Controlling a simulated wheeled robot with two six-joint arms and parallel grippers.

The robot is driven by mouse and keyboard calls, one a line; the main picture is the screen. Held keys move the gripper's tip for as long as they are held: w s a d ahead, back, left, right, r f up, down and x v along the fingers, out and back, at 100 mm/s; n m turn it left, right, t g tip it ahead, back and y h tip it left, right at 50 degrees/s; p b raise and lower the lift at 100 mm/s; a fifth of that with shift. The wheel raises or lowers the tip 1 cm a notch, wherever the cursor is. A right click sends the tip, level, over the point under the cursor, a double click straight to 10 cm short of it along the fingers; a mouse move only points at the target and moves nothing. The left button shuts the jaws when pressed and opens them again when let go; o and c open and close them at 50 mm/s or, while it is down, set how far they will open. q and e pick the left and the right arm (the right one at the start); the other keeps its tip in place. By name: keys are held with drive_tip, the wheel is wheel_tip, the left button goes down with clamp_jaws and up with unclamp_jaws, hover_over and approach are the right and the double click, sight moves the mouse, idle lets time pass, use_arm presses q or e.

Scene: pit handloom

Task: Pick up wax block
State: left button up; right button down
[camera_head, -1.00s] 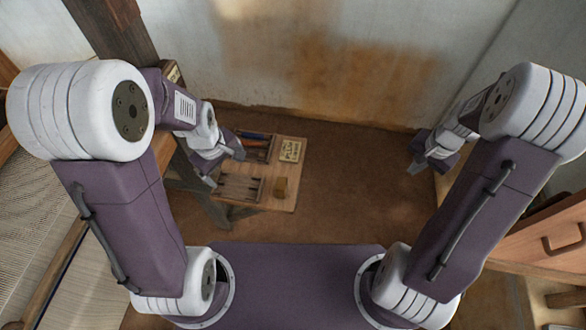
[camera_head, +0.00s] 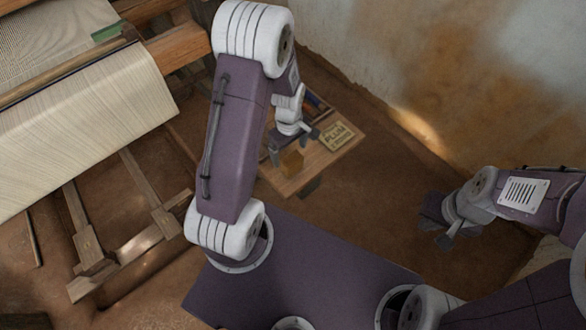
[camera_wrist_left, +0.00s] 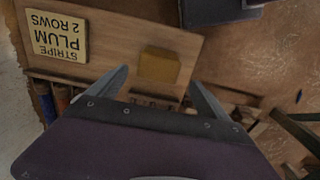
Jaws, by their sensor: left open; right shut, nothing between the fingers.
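The wax block (camera_head: 292,162) is a small ochre cube on a low wooden table (camera_head: 322,165), near its front edge. It also shows in the left wrist view (camera_wrist_left: 158,67), upper middle, just beyond the fingertips. My left gripper (camera_head: 290,146) is open above the table beside the block. In the left wrist view its two fingers (camera_wrist_left: 159,78) are spread, with the block ahead between their tips and apart from both. My right gripper (camera_head: 445,238) is shut and empty, off to the right, away from the table.
A card (camera_head: 337,136) reading "STRIPE PLUM 2 ROWS" lies on the table beside the block. A tray with dark and orange-tipped items (camera_wrist_left: 62,98) is partly hidden by my gripper. The loom with pale cloth (camera_head: 90,105) stands at left. A plaster wall (camera_head: 440,80) rises behind.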

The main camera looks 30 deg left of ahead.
sight(292, 157)
use_arm(q)
drive_tip(key=f, duration=0.1)
drive_tip(key=d+f, duration=0.1)
drive_tip(key=f, duration=0.1)
drive_tip(key=shift+w, duration=0.2)
drive_tip(key=shift+f, duration=0.35)
drive_tip(key=shift+a, duration=0.15)
wheel_tip(292, 157, down, 5)
drive_tip(key=shift+s+f, duration=0.1)
drive_tip(key=shift+f, duration=0.05)
use_arm(e)
drive_tip(key=shift+w+d+f, duration=0.2)
drive_tip(key=shift+d+f, duration=0.15)
drive_tip(key=shift+f, duration=0.05)
